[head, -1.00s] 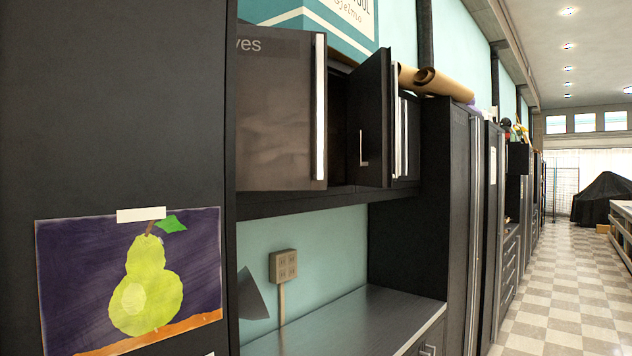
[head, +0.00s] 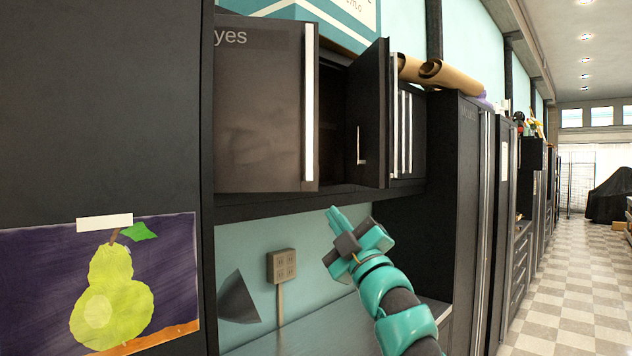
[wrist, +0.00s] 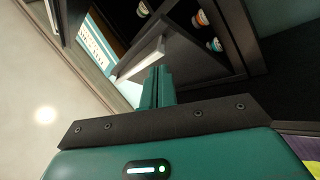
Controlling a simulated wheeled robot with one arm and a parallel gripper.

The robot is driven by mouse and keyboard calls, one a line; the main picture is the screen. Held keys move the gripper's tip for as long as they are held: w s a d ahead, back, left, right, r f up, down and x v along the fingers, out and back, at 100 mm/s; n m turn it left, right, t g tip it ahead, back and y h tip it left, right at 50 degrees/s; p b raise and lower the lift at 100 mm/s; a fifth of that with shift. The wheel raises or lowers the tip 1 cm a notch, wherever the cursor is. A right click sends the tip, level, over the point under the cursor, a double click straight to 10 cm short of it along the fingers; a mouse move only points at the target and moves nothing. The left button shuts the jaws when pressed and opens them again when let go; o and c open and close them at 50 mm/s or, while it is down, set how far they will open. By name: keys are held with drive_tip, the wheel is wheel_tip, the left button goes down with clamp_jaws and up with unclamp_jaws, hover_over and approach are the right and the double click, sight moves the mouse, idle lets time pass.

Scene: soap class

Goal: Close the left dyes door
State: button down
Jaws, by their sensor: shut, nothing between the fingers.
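The left dyes door (head: 258,110) is a dark panel whose label is partly cut off, with a long pale vertical bar at its right edge. It stands open, and dark cabinet space shows past that edge. A second dark door (head: 372,120) beside it also stands out from the cabinet. My teal gripper (head: 335,215) is shut and empty, just below the cabinet's lower edge and right of the left door's bottom corner. In the wrist view, my shut fingers (wrist: 158,82) point toward a pale bar (wrist: 141,61) on a dark panel; I cannot tell whether they touch.
Small jars (wrist: 200,18) stand inside the dark cabinet. Below it is a counter (head: 300,335) with a wall outlet (head: 282,265) behind. A tall dark cabinet (head: 455,190) stands to the right. A pear picture (head: 115,285) hangs at left. Checkered floor (head: 560,270) lies open at right.

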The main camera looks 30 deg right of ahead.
drive_tip(key=s+a+r+n+g, duration=0.2)
drive_tip(key=s+r+n+g, duration=0.25)
drive_tip(key=s, duration=0.25)
drive_tip(key=n+h+p, duration=0.1)
drive_tip(key=p, duration=0.6)
approach(310, 179)
drive_tip(key=w, duration=0.3)
drive_tip(key=w+r, duration=0.1)
drive_tip(key=w, duration=0.2)
drive_tip(key=shift+w+d+r, duration=0.1)
drive_tip(key=shift+w+r, duration=0.1)
drive_tip(key=shift+w, duration=0.1)
drive_tip(key=shift+f+h, duration=0.1)
drive_tip(key=shift+h, duration=0.3)
drive_tip(key=shift+w+d+n+b, duration=0.1)
drive_tip(key=shift+w+n+b, duration=0.05)
drive_tip(key=shift+n+b, duration=0.15)
